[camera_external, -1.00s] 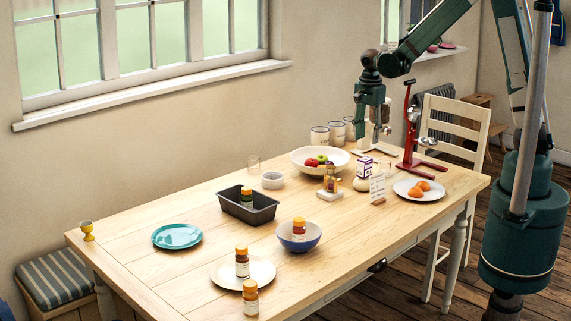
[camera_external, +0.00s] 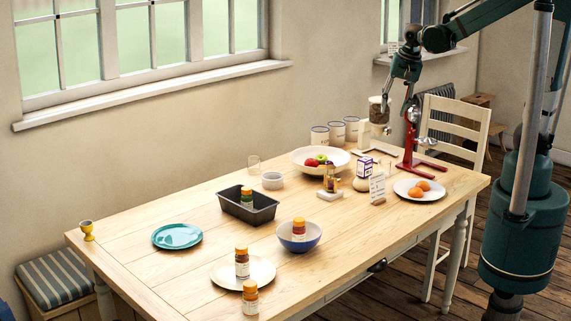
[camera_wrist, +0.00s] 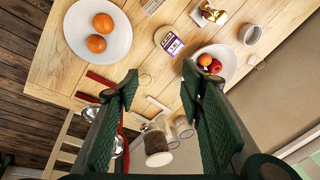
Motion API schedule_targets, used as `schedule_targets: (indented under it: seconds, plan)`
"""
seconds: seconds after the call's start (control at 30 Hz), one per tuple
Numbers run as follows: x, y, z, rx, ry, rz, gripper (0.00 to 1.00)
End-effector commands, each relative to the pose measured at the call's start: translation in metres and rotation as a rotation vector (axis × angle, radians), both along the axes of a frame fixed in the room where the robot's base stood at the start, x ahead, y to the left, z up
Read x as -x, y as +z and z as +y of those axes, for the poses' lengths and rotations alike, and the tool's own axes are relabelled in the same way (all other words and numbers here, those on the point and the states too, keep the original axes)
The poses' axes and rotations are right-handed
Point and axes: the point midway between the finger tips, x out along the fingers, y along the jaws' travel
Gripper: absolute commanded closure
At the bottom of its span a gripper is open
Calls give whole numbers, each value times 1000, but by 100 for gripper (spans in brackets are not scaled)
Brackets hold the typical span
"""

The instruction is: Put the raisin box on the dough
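A red metal stand (camera_external: 409,150) and a jar dispenser (camera_external: 379,112) are close below my gripper. A fruit bowl (camera_external: 301,160), a plate with oranges (camera_external: 433,194) and a small card (camera_external: 377,188) surround the dough. The table's front left holds jars, a bowl and plates.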

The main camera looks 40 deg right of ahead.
Motion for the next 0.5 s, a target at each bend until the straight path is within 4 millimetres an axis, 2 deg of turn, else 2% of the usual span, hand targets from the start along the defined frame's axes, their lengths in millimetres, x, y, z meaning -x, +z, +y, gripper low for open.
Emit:
schedule_targets:
  seconds: [0.5]
  plan:
    - [63, 39, -16, 113, 324, -141, 61]
